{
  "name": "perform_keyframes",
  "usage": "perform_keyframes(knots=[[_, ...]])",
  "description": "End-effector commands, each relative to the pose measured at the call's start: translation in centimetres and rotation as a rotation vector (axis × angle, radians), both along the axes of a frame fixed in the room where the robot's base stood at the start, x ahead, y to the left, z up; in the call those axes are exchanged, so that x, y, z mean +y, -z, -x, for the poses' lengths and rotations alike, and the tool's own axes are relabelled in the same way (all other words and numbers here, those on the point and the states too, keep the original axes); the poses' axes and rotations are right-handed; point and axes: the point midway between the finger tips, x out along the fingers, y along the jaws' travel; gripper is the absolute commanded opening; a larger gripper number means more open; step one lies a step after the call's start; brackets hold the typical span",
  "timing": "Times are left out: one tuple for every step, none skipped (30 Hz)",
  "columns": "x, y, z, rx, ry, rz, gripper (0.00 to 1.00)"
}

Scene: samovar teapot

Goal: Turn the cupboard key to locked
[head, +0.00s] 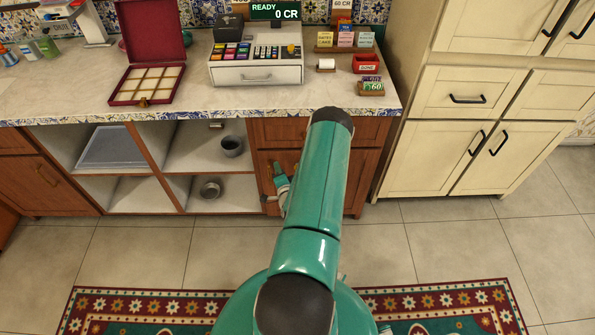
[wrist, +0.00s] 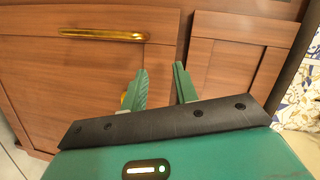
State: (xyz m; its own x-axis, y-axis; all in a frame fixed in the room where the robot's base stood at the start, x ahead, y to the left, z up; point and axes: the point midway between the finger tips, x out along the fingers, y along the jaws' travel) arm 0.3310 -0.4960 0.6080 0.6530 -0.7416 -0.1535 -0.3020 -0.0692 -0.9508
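The brown wooden cupboard (head: 357,178) stands under the right end of the counter, partly hidden behind my arm. In the wrist view its brown front (wrist: 60,80) fills the upper picture, with a dark gap between two panels. My gripper (wrist: 161,88) is in front of this front, its two green fingers apart with nothing visible between them. In the head view my gripper (head: 281,180) shows left of my arm, low by the cupboard. A small yellow piece (wrist: 125,98) shows beside the left finger; I cannot tell whether it is the key.
A long brass handle (wrist: 104,34) runs across the front above the fingers. Open shelves with grey pots (head: 231,146) are to the left. A cream cabinet (head: 470,130) stands to the right. A patterned rug (head: 440,305) lies on the tiled floor.

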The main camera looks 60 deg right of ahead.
Motion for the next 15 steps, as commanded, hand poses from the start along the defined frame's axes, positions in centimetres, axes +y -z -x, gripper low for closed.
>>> perform_keyframes(knots=[[0.6,2.1,2.2,-0.053,0.055,-0.020,0.29],[0.8,2.9,3.3,-0.087,0.083,-0.024,0.29],[1.3,3.9,4.6,-0.131,0.119,-0.028,0.29],[1.7,4.5,5.5,-0.160,0.144,-0.031,0.29],[2.0,5.1,6.3,-0.189,0.169,-0.032,0.29],[2.5,5.8,7.3,-0.222,0.196,-0.032,0.29],[2.8,6.2,7.9,-0.244,0.214,-0.033,0.29],[3.1,6.5,8.4,-0.263,0.228,-0.033,0.29],[3.4,6.8,9.0,-0.283,0.245,-0.031,0.29],[3.6,7.0,9.3,-0.294,0.254,-0.030,0.29],[3.7,7.2,9.6,-0.304,0.262,-0.029,0.29],[3.8,7.3,9.8,-0.313,0.268,-0.028,0.29],[3.7,7.3,9.8,-0.317,0.271,-0.028,0.29],[3.6,7.3,9.8,-0.318,0.273,-0.027,0.29],[3.4,7.3,9.7,-0.320,0.272,-0.026,0.29]])
